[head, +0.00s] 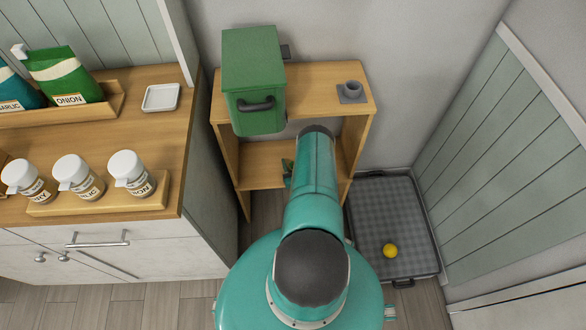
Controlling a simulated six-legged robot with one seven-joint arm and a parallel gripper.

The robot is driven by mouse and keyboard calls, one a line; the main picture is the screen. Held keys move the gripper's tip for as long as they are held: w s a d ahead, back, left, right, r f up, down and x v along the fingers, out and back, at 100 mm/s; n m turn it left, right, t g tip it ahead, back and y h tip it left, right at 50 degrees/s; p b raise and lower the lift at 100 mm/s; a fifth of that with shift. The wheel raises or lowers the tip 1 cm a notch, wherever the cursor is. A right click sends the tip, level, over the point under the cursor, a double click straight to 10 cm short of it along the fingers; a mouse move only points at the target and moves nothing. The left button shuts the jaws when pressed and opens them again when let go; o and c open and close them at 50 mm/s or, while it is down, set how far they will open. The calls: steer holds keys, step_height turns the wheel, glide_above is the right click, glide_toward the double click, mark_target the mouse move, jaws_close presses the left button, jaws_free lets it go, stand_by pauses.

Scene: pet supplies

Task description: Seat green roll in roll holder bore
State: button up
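The grey roll holder (352,94) stands on the right part of the wooden shelf unit's top. It has a square base and a short round cup with an open bore facing up; no roll shows in it. A small dark green piece (287,165) shows at the left edge of my arm, in front of the lower shelf. I cannot tell whether it is the green roll. My teal arm reaches forward over the shelf unit's front, and my gripper is hidden behind it.
A green box (253,75) with a black handle stands on the shelf unit (315,88), left of the holder. A counter (135,125) with jars and bags is at left.

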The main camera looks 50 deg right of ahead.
steer(key=c, duration=0.8)
steer(key=shift+r, duration=0.4)
step_height(320, 180, up, 2)
steer(key=shift+r, duration=0.1)
steer(key=s+a+r, duration=1)
